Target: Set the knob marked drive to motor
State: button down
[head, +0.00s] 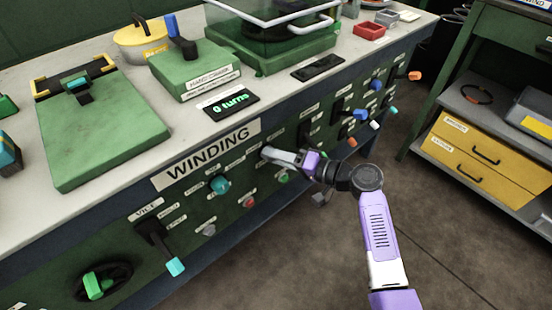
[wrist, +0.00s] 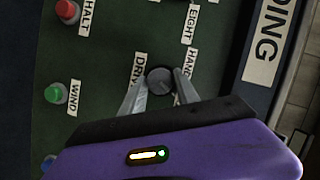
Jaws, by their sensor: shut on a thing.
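The drive knob (wrist: 160,78) is a dark round knob on the green panel in the wrist view. A label beginning "DRIV" (wrist: 138,68) is to its left, and a "HAND" label (wrist: 190,72) is to its right. My gripper (wrist: 158,88) is shut on the knob, with one grey finger on each side. In the head view my gripper (head: 268,153) reaches the panel just right of the WINDING sign and hides the knob. I cannot read a "motor" label, and the knob's pointer direction is unclear.
In the wrist view a red button (wrist: 67,10) by "HALT" and a green button (wrist: 56,94) by "WIND" are left of the knob. In the head view a teal knob (head: 220,184) and a vice lever (head: 165,249) are nearby. Open floor lies before the panel.

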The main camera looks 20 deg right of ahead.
jog(key=shift+f+m+t, duration=0.1)
jog(key=shift+m+t, duration=0.2)
jog(key=shift+m, duration=0.3)
jog(key=c, duration=0.9)
grip_release()
jog(key=shift+s, duration=0.1)
jog(key=v, duration=0.7)
jog(key=shift+s+d+p, duration=0.15)
jog(key=shift+d+p, duration=0.15)
jog(key=shift+d, duration=0.05)
